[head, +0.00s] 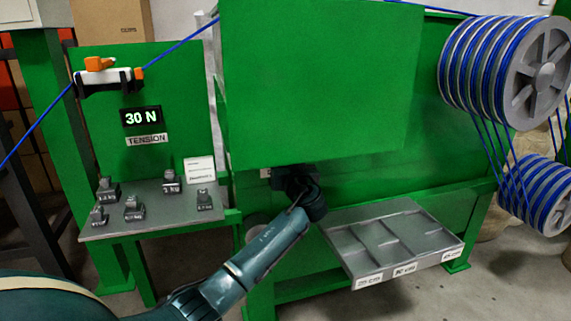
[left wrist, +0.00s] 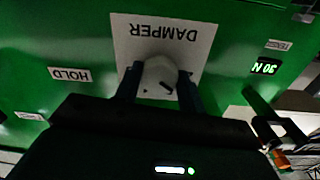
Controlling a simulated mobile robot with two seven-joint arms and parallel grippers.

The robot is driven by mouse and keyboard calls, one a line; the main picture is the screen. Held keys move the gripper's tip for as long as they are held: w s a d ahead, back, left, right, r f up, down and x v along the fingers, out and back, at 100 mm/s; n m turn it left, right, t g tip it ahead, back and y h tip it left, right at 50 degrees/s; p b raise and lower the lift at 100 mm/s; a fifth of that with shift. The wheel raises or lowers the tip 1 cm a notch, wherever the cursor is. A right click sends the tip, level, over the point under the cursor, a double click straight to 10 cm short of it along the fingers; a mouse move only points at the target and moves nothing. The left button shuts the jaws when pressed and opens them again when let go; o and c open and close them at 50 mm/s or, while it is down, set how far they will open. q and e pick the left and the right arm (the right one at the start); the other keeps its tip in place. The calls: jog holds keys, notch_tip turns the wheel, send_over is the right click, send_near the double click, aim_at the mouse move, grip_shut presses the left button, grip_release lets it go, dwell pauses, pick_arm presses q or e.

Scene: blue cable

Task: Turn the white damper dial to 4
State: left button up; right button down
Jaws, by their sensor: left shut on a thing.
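The white damper dial (left wrist: 157,72) sits on a white plate labelled DAMPER (left wrist: 183,33), upside down in the left wrist view. A dark mark shows on the dial near one finger. My left gripper (left wrist: 160,79) has a finger on either side of the dial and is shut on it. No scale numbers are readable on the plate, so I cannot tell the dial's setting. In the head view my left gripper (head: 294,180) reaches in below the large green box, and the dial is hidden there. My right gripper is not in view.
A display reading 30 N (head: 141,117) is on the green panel at left, above a grey shelf (head: 155,222) with several small weights. A grey sectioned tray (head: 335,238) juts out right of my arm. Blue cable spools (head: 540,75) stand at right. A HOLD label (left wrist: 70,74) is beside the damper plate.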

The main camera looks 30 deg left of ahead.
pick_arm(q)
jog(key=shift+m+p, duration=0.3)
jog(key=shift+m, duration=0.1)
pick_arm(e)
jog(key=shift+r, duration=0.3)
pick_arm(q)
jog(key=shift+r+m+p, duration=0.1)
jog(key=shift+m+p, duration=2.65)
jog(key=shift+m, duration=1.55)
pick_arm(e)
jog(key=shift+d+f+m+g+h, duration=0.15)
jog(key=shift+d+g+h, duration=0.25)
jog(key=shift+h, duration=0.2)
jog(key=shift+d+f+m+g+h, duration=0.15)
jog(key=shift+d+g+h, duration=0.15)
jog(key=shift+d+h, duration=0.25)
pick_arm(q)
jog(key=shift+m, duration=0.3)
jog(key=o, duration=1)
jog(key=shift+c, duration=0.2)
jog(key=shift+s, duration=0.1)
